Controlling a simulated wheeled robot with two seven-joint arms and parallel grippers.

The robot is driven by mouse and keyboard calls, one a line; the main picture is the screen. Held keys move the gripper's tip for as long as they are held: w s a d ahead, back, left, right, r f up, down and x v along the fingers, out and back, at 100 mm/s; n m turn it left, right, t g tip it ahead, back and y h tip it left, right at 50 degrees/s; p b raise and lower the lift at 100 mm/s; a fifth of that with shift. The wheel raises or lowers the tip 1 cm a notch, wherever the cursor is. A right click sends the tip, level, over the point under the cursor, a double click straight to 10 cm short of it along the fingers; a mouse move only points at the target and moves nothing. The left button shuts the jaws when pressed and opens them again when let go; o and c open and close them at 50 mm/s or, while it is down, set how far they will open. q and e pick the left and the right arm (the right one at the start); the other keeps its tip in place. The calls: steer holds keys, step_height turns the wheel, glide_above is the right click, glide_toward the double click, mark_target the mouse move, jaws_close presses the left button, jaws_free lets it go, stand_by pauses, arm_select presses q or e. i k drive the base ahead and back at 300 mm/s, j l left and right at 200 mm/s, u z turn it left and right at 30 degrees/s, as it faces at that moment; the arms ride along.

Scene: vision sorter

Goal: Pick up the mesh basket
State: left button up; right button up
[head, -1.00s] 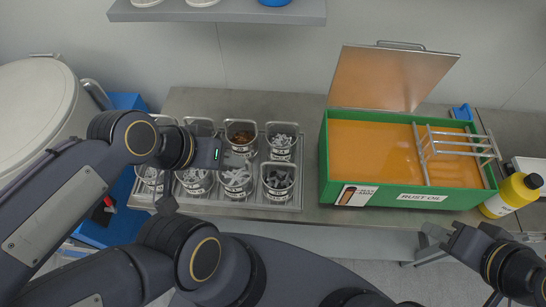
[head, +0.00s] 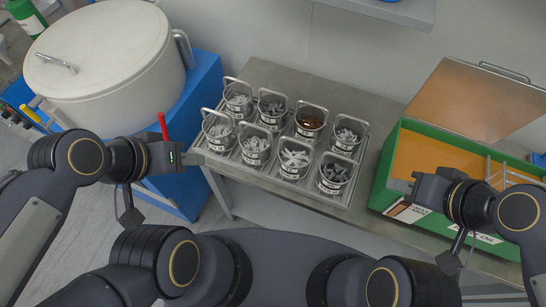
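Several small handled baskets with labels stand in two rows in a metal tray (head: 350,203) on the bench. I cannot tell which one is the mesh basket. My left gripper (head: 160,187) looks open and empty, left of the tray and apart from the baskets. My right gripper (head: 426,225) looks open and empty, in front of the green tub, partly covering it in the view.
A green tub (head: 386,166) of orange liquid with a raised lid (head: 478,100) stands right of the tray, a wire rack (head: 510,178) at its right. A shelf (head: 405,12) hangs above.

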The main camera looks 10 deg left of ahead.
mark_target(295, 155)
steer(key=l+z, duration=0.1)
steer(key=z, duration=0.3)
steer(key=k+l+z, duration=0.1)
steer(key=z, duration=0.25)
steer(key=l+z, duration=0.2)
steer(key=z, duration=0.2)
steer(key=l+z, duration=0.15)
steer(key=z, duration=0.2)
steer(key=u, duration=1.35)
steer(key=k+l+u, duration=0.1)
steer(key=l+u, duration=0.2)
steer(key=l, duration=0.2)
